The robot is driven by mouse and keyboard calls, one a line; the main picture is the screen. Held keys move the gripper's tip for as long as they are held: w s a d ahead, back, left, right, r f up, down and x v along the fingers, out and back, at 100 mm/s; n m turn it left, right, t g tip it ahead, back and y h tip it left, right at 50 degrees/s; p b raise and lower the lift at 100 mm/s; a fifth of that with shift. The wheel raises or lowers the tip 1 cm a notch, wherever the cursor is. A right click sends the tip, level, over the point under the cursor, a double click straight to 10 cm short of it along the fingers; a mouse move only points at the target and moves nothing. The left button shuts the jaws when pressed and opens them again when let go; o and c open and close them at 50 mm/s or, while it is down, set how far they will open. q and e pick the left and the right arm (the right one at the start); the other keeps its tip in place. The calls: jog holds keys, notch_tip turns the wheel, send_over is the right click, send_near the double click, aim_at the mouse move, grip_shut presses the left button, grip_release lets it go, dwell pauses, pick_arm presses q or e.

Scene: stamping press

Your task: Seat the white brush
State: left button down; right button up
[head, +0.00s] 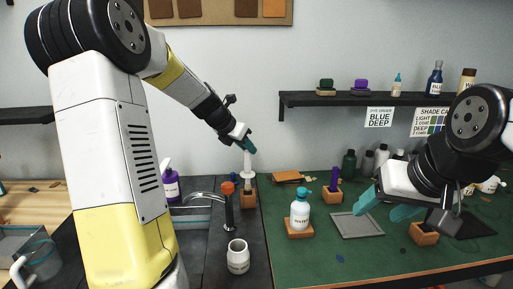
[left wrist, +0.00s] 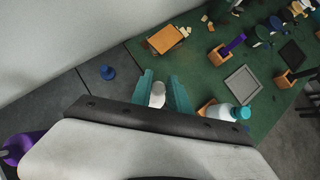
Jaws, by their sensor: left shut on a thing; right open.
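The white brush (head: 248,164) hangs upright below my left gripper (head: 243,141), which is shut on its upper end. In the left wrist view the white brush (left wrist: 157,95) shows between the two teal fingers of my left gripper (left wrist: 162,88). In the head view a small wooden block (head: 246,198) is below the brush at the dark counter's edge. I cannot tell whether the brush's lower end is in it or above it. A purple brush (head: 334,179) stands upright in another wooden block (head: 332,196). My right gripper (head: 386,204) is open and empty above the green mat.
A white bottle with a teal cap (head: 300,208) stands on a wooden base (head: 299,232). A grey tray (head: 357,225) lies to its right.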

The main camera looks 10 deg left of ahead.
aim_at(245, 160)
pick_arm(q)
jog(key=shift+f, duration=2.95)
jog(key=c, duration=1.2)
grip_release()
jog(key=shift+f, duration=0.1)
jog(key=shift+o, duration=0.2)
jog(key=shift+a, duration=0.1)
jog(key=v, duration=0.7)
jog(key=shift+s+r, duration=0.25)
jog(key=shift+r, duration=0.05)
jog(key=shift+a, duration=0.1)
